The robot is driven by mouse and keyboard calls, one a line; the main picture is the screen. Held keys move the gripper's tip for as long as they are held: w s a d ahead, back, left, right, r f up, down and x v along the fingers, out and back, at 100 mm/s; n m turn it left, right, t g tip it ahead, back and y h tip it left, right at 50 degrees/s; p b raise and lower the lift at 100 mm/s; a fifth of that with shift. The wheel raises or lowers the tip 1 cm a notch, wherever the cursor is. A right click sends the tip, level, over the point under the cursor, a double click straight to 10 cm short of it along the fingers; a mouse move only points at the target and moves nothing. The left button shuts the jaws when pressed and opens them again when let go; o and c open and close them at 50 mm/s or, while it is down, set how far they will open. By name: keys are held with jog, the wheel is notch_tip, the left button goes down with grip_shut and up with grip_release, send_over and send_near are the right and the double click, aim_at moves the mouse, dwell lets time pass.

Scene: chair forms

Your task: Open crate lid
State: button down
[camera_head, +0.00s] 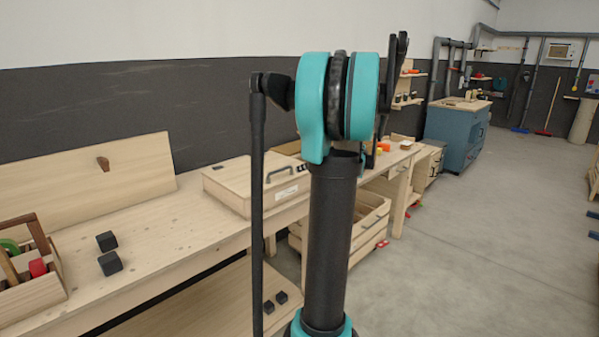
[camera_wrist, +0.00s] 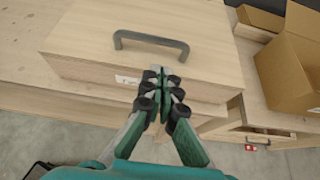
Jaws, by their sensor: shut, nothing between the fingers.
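A light wooden crate (camera_head: 226,186) with a closed lid stands on the workbench, partly hidden behind my arm in the head view. Its lid (camera_wrist: 220,52) has a dark grey arched handle (camera_wrist: 150,40), and a white label (camera_wrist: 127,79) sits on the front face. The handle also shows in the head view (camera_head: 279,171). My gripper (camera_wrist: 163,72) is shut and empty in the wrist view. In that picture its fingertips lie below the handle, over the crate's front edge; whether they touch it I cannot tell.
The workbench (camera_head: 150,240) carries two black blocks (camera_head: 109,262) and a wooden tote (camera_head: 30,290) at left. An open cardboard box (camera_wrist: 290,65) stands right of the crate. A drawer (camera_wrist: 262,140) shows below it. The floor (camera_head: 470,240) at right is clear.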

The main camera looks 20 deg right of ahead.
send_near(280, 176)
jog(key=x, duration=0.4)
jog(key=shift+w+a+f, duration=0.15)
jog(key=shift+w+f, duration=0.1)
jog(key=shift+r, duration=0.1)
